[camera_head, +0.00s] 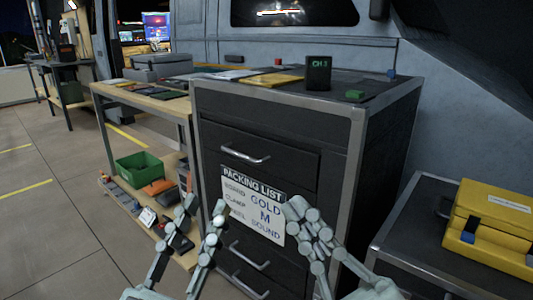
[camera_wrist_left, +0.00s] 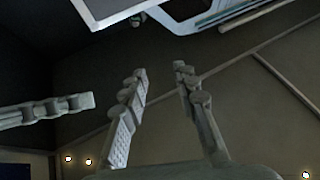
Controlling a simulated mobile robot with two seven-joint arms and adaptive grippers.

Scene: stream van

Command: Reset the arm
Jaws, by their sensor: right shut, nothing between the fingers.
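My left gripper (camera_head: 205,208) is at the bottom of the head view, in front of the dark drawer cabinet. Its fingers point up with a gap between the tips, and nothing is between them. The left wrist view also shows this gripper (camera_wrist_left: 160,70) open and empty. My right gripper (camera_head: 308,214) is to its right, in front of the cabinet and partly over the right edge of the packing list sign (camera_head: 252,203). Its fingers are close together and hold nothing. A grey jointed finger (camera_wrist_left: 45,110) enters the left wrist view from the left; I cannot tell whose it is.
The dark drawer cabinet (camera_head: 215,160) stands close ahead, with a black CH box (camera_head: 318,73) and small blocks on top. A wooden bench (camera_head: 150,103) is to the left, with a green bin (camera_head: 139,168) below. A yellow case (camera_head: 490,230) sits at right. The left floor is open.

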